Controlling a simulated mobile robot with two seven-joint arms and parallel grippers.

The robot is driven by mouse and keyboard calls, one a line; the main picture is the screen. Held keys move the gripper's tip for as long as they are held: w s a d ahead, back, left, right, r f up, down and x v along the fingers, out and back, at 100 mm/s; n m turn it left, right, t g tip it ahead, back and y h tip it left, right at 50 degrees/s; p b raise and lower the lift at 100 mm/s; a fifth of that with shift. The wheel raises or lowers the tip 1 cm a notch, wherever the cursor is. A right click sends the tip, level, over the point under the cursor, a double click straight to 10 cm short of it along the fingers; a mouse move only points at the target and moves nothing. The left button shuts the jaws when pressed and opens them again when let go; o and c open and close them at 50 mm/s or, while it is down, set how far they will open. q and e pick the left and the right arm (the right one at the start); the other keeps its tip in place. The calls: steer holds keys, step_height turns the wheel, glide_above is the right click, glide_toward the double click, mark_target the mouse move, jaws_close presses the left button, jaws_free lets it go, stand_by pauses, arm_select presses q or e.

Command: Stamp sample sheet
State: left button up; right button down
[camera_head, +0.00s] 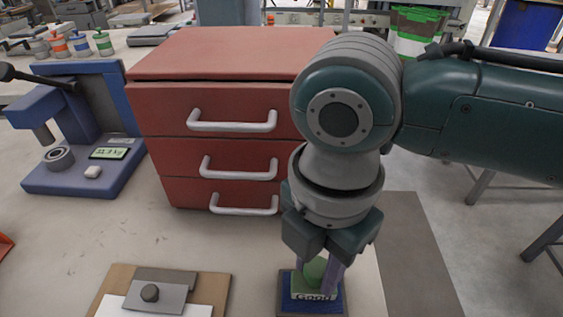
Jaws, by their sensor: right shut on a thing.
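My right gripper (321,275) points down at the front of the table and is shut on a green stamp (314,285) marked "Good". The stamp is upright at a dark blue pad (284,296); I cannot tell whether it rests on the pad or is just above it. At the front left a clipboard (222,289) holds a white sheet (113,307) under a grey metal clip plate (157,295) with a round knob. The lower part of the sheet is cut off by the frame. My left gripper is not in view.
A red drawer cabinet (225,55) with three grey handles stands behind, its drawers shut. A blue press-like device (85,178) with a small display is at the left. Several capped containers (81,44) stand at the back left. The table between clipboard and cabinet is clear.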

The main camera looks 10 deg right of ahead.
stand_by(0.4)
steer(key=shift+f, duration=0.15)
steer(key=shift+f+b, duration=0.3)
steer(key=shift+f, duration=0.05)
stand_by(0.5)
stand_by(0.8)
steer(key=shift+d+f, duration=0.1)
steer(key=shift+f, duration=0.05)
stand_by(0.6)
steer(key=shift+p, duration=0.3)
step_height(320, 180, up, 7)
steer(key=p, duration=0.8)
steer(key=shift+r, duration=0.2)
steer(key=shift+f, duration=0.1)
